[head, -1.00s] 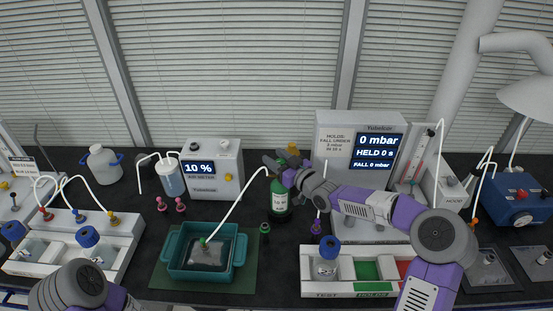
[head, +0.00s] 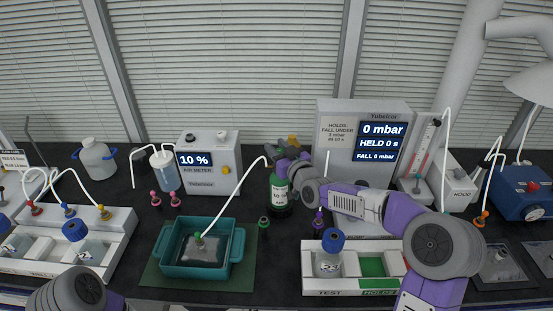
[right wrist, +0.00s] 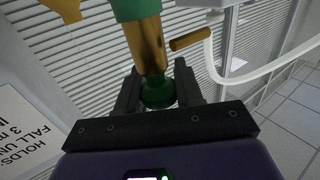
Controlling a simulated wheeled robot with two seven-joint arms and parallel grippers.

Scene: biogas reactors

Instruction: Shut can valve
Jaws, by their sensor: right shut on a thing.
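The green gas can (head: 280,195) with a white label stands upright behind the teal tray. In the right wrist view its brass valve (right wrist: 147,45) has a brass side outlet (right wrist: 190,39) with a white tube on it. My right gripper (head: 277,157) is at the top of the can, and its dark fingers are shut on the green valve knob (right wrist: 158,93). The white tube (head: 236,195) runs from the can to a grey bag (head: 207,250) in the teal tray (head: 180,269). My left gripper is out of view; only part of my left arm shows at bottom left.
A grey tester box (head: 335,115) reading 0 mbar stands right of the can, behind my right arm. A white rack (head: 347,293) with a blue-capped bottle (head: 328,258) is in front. Small coloured plugs stand around the can. An air meter (head: 225,177) shows 10 %.

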